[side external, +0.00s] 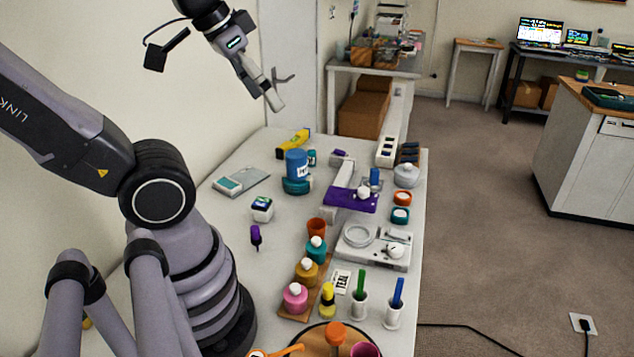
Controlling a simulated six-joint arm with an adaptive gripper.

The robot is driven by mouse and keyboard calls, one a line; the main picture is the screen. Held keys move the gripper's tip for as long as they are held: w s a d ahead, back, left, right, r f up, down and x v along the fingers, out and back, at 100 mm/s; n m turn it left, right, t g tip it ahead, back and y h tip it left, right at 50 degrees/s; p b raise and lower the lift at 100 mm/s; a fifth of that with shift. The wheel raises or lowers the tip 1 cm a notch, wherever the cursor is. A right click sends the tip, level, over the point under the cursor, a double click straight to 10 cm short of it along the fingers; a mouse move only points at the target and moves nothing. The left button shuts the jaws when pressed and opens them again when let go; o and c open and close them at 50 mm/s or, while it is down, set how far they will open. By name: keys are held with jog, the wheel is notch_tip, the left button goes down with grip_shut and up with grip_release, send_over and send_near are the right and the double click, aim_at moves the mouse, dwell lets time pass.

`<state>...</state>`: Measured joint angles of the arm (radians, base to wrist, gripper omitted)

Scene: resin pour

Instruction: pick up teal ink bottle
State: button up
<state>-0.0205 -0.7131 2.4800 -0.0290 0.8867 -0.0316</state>
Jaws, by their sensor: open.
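A small card reading TEAL (341,282) lies just right of this row. My gripper (279,90) is open and empty, high above the far left part of the table and well away from the bottles. Nothing hides the upper part of the teal bottle.
Pens in white holders (359,305) stand in front right. A blue container (297,163) stands farther back. Bare table lies left of the row.

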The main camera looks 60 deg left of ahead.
jog(key=w+a+n+h, duration=0.1)
jog(key=w+a+n, duration=0.1)
jog(key=w+n, duration=0.5)
jog(key=w+a+n, duration=0.3)
jog(key=w+n, duration=0.1)
jog(key=w, duration=0.5)
jog(key=n+y, duration=0.4)
jog(key=n, duration=2.5)
send_over(309, 152)
jog(key=s+d, duration=0.2)
jog(key=s, duration=0.3)
notch_tip(309, 152, down, 29)
jog(key=shift+t, duration=0.3)
jog(key=x, duration=0.7)
jog(key=shift+s+d+f, duration=0.1)
jog(key=shift+s, duration=0.1)
jog(key=shift+x, duration=3.15)
jog(key=shift+s+d+f, duration=0.15)
jog(key=shift+d, duration=0.05)
